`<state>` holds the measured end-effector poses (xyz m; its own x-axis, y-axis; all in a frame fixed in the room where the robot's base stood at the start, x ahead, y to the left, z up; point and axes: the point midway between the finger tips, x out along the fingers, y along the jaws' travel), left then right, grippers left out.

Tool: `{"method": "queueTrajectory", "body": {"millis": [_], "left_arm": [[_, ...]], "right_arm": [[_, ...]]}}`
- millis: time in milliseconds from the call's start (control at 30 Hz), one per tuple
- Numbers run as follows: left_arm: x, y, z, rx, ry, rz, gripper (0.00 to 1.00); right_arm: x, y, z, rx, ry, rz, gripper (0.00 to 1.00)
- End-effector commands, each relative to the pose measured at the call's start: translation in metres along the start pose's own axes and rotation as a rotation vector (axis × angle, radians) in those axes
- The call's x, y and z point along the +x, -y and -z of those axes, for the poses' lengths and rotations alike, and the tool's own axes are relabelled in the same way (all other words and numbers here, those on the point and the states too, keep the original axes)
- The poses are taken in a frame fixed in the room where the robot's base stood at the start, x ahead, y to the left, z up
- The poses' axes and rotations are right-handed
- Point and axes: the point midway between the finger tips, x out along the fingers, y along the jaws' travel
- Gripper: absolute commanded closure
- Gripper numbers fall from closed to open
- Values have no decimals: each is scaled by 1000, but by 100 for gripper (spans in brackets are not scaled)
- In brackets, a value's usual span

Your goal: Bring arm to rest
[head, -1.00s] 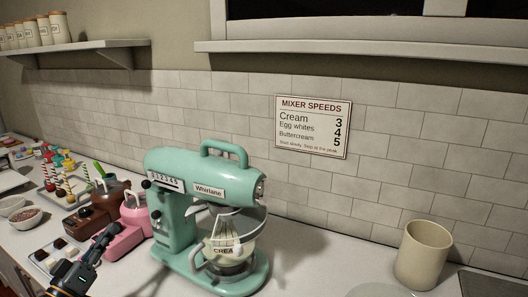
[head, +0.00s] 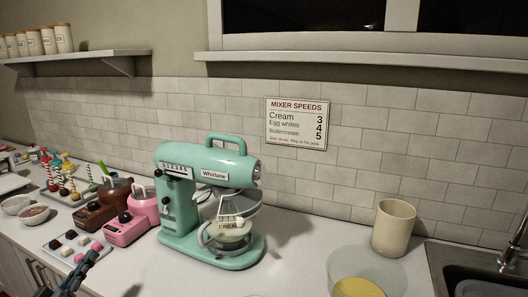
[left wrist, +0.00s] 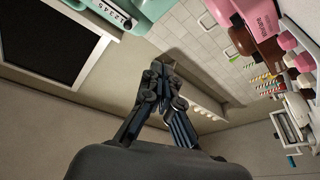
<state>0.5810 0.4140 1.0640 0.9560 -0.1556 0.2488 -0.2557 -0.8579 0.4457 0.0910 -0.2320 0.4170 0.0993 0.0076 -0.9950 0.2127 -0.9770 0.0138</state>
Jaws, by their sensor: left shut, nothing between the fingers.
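My left gripper (head: 84,264) shows at the lower left of the head view, in front of the counter edge near a tray of small sweets. In the left wrist view the left gripper (left wrist: 158,68) has its fingertips together with nothing between them. The teal stand mixer (head: 205,200) stands upright on the counter, apart from the gripper. My right gripper is in neither view now.
Pink (head: 130,230) and brown (head: 95,212) machines stand left of the mixer. The sweets tray (head: 62,252) lies nearest my gripper. A beige canister (head: 393,228), a clear bowl (head: 345,262) with yellow contents and a sink (head: 470,275) are at right. Counter between mixer and clear bowl is free.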

Motion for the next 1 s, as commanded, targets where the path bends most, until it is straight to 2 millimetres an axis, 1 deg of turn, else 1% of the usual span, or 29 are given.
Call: {"method": "queueTrajectory", "body": {"millis": [167, 267, 367, 467, 567, 600, 667, 700, 733, 767, 800, 867, 900, 967, 1000], "left_arm": [[-12, 28, -32, 25, 48, 76, 100], [-22, 48, -56, 47, 87, 129, 100], [-37, 68, -86, 70, 138, 189, 100], [-58, 92, -124, 100, 208, 260, 100], [-92, 119, -176, 138, 312, 344, 100], [-109, 128, -201, 154, 363, 378, 100], [-136, 141, -236, 182, 443, 426, 100], [-155, 146, -260, 198, 497, 452, 100], [-170, 150, -277, 209, 540, 471, 100], [-186, 153, -294, 221, 584, 488, 100], [-207, 155, -317, 236, 642, 508, 100], [-240, 156, -350, 258, 732, 532, 100], [-262, 155, -371, 272, 794, 545, 100], [-297, 151, -401, 292, 887, 557, 100], [-321, 146, -420, 303, 951, 563, 100]], "right_arm": [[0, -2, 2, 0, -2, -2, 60], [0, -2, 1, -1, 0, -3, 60], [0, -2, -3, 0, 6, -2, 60], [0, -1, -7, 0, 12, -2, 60], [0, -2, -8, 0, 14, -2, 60], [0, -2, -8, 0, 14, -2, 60], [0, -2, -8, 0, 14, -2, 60], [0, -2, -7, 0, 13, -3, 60], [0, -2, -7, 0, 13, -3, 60], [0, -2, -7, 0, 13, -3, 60], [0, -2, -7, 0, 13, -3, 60], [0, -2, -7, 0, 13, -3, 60], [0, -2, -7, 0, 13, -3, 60], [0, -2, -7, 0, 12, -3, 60], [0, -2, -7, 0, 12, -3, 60]]}}
